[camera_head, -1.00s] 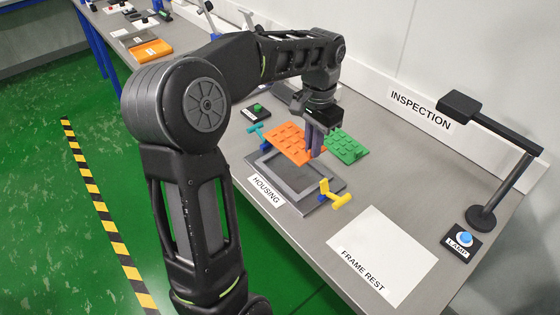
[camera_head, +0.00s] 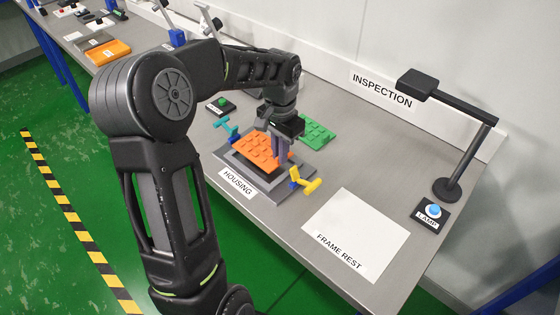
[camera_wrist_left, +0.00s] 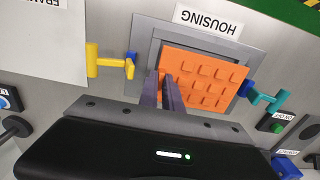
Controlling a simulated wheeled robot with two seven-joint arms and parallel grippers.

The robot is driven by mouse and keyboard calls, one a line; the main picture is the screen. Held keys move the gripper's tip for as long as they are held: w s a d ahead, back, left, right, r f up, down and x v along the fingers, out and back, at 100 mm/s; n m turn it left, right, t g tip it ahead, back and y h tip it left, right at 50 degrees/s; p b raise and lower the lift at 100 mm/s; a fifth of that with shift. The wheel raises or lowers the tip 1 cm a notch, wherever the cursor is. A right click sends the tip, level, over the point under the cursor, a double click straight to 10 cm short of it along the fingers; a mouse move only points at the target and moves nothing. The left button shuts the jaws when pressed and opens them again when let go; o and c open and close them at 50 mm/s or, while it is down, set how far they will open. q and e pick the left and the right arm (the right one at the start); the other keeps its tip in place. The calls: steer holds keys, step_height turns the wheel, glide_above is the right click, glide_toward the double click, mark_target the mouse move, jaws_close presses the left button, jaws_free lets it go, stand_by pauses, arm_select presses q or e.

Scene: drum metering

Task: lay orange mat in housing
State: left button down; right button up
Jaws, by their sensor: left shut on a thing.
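The orange mat (camera_head: 256,150) is a flat studded sheet, held over the grey housing (camera_head: 232,166). My left gripper (camera_head: 280,158) is shut on the mat near its edge. In the left wrist view the mat (camera_wrist_left: 205,82) covers most of the recess of the housing (camera_wrist_left: 143,50), slightly turned to its frame; whether it touches the floor of the recess cannot be told. The left gripper's fingers (camera_wrist_left: 172,93) reach the mat's edge. A yellow clamp handle (camera_head: 308,186) and a teal one (camera_head: 224,122) stand at opposite sides of the housing. My right gripper is not in view.
A green studded mat (camera_head: 316,131) lies on the table behind the housing. The white frame rest (camera_head: 357,235) is bare at the right. A lamp stand (camera_head: 447,187) with a blue button (camera_head: 433,210) is farther right. An orange tray (camera_head: 108,53) sits far left.

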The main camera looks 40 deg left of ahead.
arm_select(q)
steer(key=shift+f, duration=1.85)
steer(key=shift+f, duration=0.1)
steer(key=c, duration=1.5)
jaws_free()
steer(key=shift+c, duration=0.2)
step_height(320, 180, up, 12)
steer(key=shift+r, duration=0.1)
